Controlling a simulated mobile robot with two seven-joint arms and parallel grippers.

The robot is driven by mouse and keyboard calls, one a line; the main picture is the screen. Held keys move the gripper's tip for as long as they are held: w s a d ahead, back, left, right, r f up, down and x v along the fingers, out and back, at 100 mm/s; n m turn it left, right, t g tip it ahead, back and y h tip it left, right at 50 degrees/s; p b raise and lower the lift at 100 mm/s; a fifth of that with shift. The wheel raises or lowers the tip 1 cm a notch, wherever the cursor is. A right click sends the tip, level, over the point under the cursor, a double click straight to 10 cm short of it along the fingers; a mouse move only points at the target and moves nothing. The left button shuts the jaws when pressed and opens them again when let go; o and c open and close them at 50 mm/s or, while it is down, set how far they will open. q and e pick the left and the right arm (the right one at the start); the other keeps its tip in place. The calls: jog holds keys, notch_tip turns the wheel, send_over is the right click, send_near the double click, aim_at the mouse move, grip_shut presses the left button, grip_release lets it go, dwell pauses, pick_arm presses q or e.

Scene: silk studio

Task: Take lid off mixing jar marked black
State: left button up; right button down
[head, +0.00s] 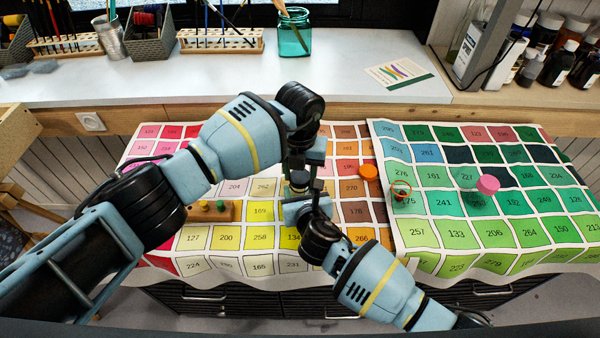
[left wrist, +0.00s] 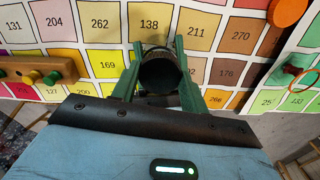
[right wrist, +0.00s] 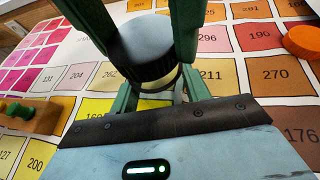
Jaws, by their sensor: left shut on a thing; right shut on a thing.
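The mixing jar with the black lid (right wrist: 150,45) stands between my two grippers over the colour chart, largely hidden by them in the head view. My left gripper (head: 301,170) comes down from above, and its fingers are shut on the black lid. My right gripper (head: 302,196) comes in low from the front, its fingers (right wrist: 160,92) shut on the jar's body. A thin yellowish glass band of the jar (right wrist: 168,82) shows under the lid. I cannot tell whether lid and jar still touch. In the left wrist view a dark round shape (left wrist: 162,75) sits between the fingers.
An orange lid (head: 368,173) lies right of the grippers. An open orange-rimmed jar (head: 401,194) and a pink lid (head: 488,184) by a dark green jar are farther right. A wooden block with pegs (head: 212,210) is at left. Brush racks and a glass jar (head: 293,35) stand behind.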

aim_at(300, 176)
pick_arm(q)
jog(key=shift+r, duration=0.65)
jog(key=shift+r, duration=0.15)
jog(key=shift+r, duration=1.9)
pick_arm(e)
jog(key=c, duration=0.6)
grip_release()
jog(key=p+v, duration=0.2)
jog(key=v, duration=0.9)
jog(key=shift+s+r, duration=0.1)
pick_arm(q)
notch_tip(300, 176, up, 8)
jog(key=t, duration=0.1)
jog(key=shift+w+f+p, duration=0.15)
jog(key=shift+w+p, duration=0.15)
jog(key=shift+w, duration=0.05)
pick_arm(e)
jog(key=shift+s+d+r, duration=0.1)
jog(key=shift+s+d, duration=0.05)
jog(key=shift+s, duration=0.25)
